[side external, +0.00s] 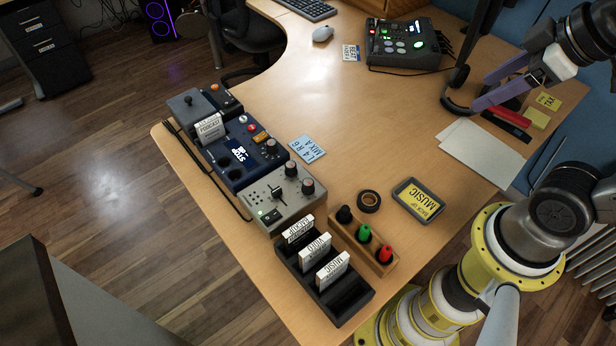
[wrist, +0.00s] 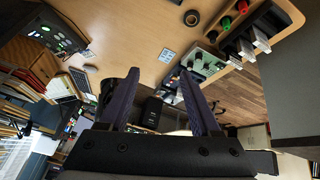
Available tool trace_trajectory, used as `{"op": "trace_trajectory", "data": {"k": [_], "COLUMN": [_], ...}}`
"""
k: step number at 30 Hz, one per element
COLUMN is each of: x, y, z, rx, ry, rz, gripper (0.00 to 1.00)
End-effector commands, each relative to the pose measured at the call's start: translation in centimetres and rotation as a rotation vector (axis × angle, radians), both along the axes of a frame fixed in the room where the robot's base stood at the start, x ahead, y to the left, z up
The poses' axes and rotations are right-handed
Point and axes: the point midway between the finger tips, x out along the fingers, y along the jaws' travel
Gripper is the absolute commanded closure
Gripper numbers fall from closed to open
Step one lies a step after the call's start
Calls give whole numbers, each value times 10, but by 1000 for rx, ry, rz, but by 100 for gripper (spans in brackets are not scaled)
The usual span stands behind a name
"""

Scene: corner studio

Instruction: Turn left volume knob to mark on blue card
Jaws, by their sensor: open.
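A grey control box (side external: 288,212) sits near the left table edge with a slider, a green-lit switch and dark knobs, among them an upper knob (side external: 291,169) and a lower knob (side external: 307,186). Which is the left volume knob, and where they point, is too small to tell. A light blue card (side external: 307,149) with dark writing, seemingly "MIX A", lies flat beside the box. In the wrist view the box (wrist: 203,63) and card (wrist: 167,55) are small and distant. My gripper (side external: 483,91) is open and empty, high at the right, far from both; its purple fingers show in the wrist view (wrist: 158,78).
A blue unit (side external: 242,160) adjoins the grey box. A black rack of labelled cartridges (side external: 321,285) and a wooden holder with coloured pegs (side external: 365,245) stand in front. The table middle is clear.

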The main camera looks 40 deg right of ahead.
Motion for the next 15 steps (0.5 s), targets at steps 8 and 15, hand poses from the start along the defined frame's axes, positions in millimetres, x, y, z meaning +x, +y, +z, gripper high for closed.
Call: {"op": "trace_trajectory", "data": {"k": [8, 15], "x": [62, 135], "y": [16, 53], "z": [23, 12], "rx": [-185, -315], "ry": [51, 139], "rz": [403, 801], "gripper": [36, 36]}}
